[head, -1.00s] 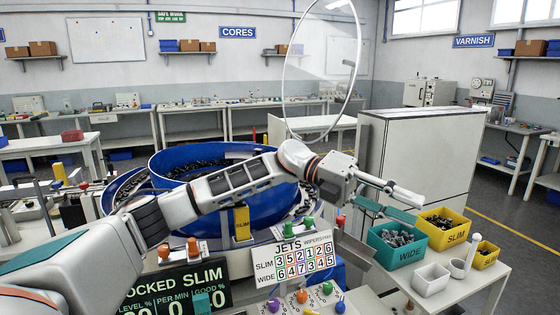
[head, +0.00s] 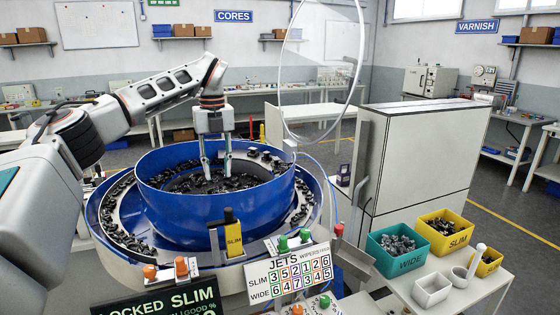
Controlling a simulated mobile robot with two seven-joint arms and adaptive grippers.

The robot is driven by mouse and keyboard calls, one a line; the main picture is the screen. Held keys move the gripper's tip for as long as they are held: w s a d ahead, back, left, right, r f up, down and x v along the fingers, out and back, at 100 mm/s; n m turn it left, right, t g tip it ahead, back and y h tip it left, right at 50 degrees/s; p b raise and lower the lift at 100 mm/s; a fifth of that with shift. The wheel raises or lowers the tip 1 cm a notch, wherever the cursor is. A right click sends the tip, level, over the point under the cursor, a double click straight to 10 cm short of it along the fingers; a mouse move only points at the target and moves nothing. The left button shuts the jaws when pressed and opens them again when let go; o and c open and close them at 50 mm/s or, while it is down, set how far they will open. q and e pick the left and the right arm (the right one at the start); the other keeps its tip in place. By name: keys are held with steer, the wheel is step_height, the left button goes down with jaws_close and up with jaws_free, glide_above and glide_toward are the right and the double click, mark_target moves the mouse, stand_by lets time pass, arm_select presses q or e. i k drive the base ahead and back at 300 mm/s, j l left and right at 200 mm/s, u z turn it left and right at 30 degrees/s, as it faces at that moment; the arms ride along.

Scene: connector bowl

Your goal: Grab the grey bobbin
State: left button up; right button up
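My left gripper (head: 217,174) points straight down into the blue bowl (head: 160,200). Its two fingers are apart, with the tips at or just above the black parts (head: 190,183) heaped in the bowl. Nothing shows clearly between the fingers. I cannot pick out a single grey bobbin among the small dark parts there, and the bowl's near wall hides part of the heap. Small grey parts (head: 400,244) fill the teal WIDE bin (head: 412,264) at the right. My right gripper is not in view.
A yellow SLIM bin (head: 458,240) with dark parts stands beside the teal bin, near a white box (head: 431,291). A clear, round-rimmed screen (head: 325,60) hangs behind the bowl. A tall grey cabinet (head: 420,160) stands right of it. A JETS board (head: 290,271) stands in front.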

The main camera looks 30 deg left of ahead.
mark_target(275, 160)
steer(key=i, duration=1)
